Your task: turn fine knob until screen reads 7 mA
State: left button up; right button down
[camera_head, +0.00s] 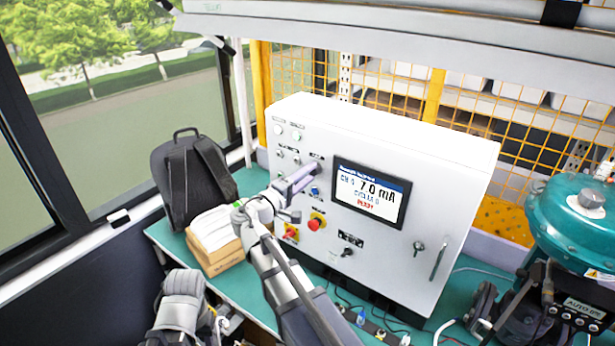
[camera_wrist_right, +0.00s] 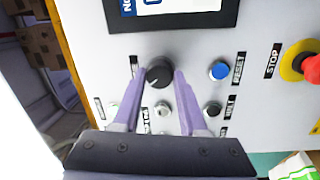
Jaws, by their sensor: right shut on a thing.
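The screen (camera_head: 370,194) on the white cabinet (camera_head: 440,150) reads 7.0 mA in the head view, with smaller lines of text around it. The lower edge of the screen shows at the top of the right wrist view (camera_wrist_right: 180,15). The black round fine knob (camera_wrist_right: 154,77) sits on the panel beside the screen, with a pale pointer line on it. My right gripper (camera_wrist_right: 161,73) is shut on the knob, one purple finger on each side. In the head view my right gripper (camera_head: 308,173) reaches the panel left of the screen. My left gripper is not clearly seen.
A blue button (camera_wrist_right: 219,70), small switches and a red stop button (camera_head: 316,222) on yellow are close to the gripper. A backpack (camera_head: 190,180) and a cardboard box with papers (camera_head: 213,255) stand on the green bench to the left. A teal actuator (camera_head: 570,215) stands right.

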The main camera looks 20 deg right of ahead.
jog(key=shift+n, duration=0.4)
jog(key=shift+c, duration=2.2)
grip_release()
jog(key=v, duration=0.8)
jog(key=shift+b, duration=0.35)
jog(key=shift+d+f, duration=0.1)
jog(key=s+a+f+g+y+b, duration=0.1)
jog(key=s+a+f+g+y, duration=0.25)
jog(key=f, duration=0.65)
jog(key=s+a+f+g+y+b, duration=0.1)
jog(key=s+a+f+y, duration=0.1)
jog(key=s+f+y, duration=0.55)
jog(key=s+a+f+g+y, duration=0.2)
jog(key=s+a+f, duration=0.2)
jog(key=a, duration=0.2)
jog(key=s+a+f+g+y+b, duration=0.1)
jog(key=s+a+f+y, duration=0.1)
jog(key=s+a+f, duration=0.2)
jog(key=a+f, duration=0.1)
jog(key=a, duration=0.1)
jog(key=shift+a+f+g+y, duration=0.2)
jog(key=shift+a+g+y, duration=0.15)
jog(key=shift+y, duration=0.05)
